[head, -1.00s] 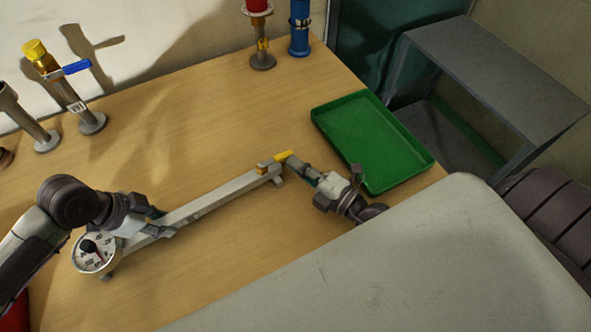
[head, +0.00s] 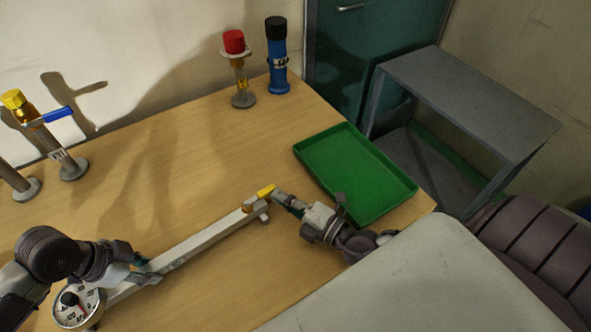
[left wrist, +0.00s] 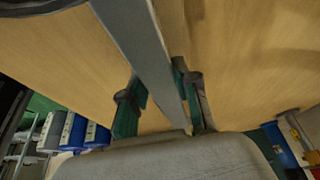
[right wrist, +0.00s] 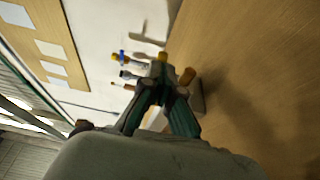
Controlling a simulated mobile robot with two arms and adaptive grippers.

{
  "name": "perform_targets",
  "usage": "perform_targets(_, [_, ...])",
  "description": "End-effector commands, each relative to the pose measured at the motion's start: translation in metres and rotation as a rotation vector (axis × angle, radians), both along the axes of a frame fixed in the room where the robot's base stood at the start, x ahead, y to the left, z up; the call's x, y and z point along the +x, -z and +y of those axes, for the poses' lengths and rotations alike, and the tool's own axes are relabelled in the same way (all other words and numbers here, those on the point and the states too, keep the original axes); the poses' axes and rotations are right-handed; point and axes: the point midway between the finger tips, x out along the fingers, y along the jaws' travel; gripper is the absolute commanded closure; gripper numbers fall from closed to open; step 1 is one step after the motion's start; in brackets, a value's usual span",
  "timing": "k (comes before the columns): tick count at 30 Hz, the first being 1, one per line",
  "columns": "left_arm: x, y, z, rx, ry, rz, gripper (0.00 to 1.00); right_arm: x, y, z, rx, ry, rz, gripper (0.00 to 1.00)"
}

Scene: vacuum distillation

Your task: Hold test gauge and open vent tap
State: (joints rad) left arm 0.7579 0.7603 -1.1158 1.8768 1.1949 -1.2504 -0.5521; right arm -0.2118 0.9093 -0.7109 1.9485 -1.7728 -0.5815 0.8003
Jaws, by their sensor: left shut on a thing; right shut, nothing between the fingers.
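The test gauge is a long grey bar (head: 190,245) with a white round dial (head: 78,306) at its left end and a yellow vent tap (head: 265,191) at its right end. My left gripper (head: 146,272) is shut on the bar near the dial; in the left wrist view its fingers (left wrist: 162,88) lie on both sides of the bar (left wrist: 148,45). My right gripper (head: 281,198) is shut and empty, its tips right beside the tap's outer end. In the right wrist view the tips (right wrist: 163,74) are close to the yellow tap (right wrist: 187,76); I cannot tell if they touch.
A green tray (head: 350,165) lies just beyond my right gripper. Several posts stand at the back, including one with a blue lever (head: 59,113), one with a red cap (head: 234,41) and a blue one (head: 278,70). The middle of the wooden table (head: 180,165) is clear.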

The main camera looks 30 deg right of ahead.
Motion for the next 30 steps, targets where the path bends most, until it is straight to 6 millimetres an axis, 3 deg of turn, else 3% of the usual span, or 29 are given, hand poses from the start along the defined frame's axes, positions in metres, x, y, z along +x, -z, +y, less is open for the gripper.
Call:
perform_targets(5, [0.000, -0.001, 0.000, 0.000, 0.004, -0.001, 1.00, -0.005, 0.000, -0.001, -0.001, 0.002, 0.001, 1.00])
perform_targets(11, [0.000, 0.000, 0.000, 0.000, 0.003, -0.001, 1.00, -0.040, 0.001, -0.003, -0.001, -0.001, 0.006, 1.00])
perform_targets(21, [0.000, -0.001, 0.000, -0.001, 0.002, -0.001, 1.00, -0.089, 0.001, -0.059, -0.005, -0.002, 0.004, 1.00])
perform_targets(30, [0.000, -0.001, 0.000, -0.001, 0.001, -0.001, 1.00, -0.105, 0.000, -0.078, 0.000, -0.001, 0.001, 1.00])
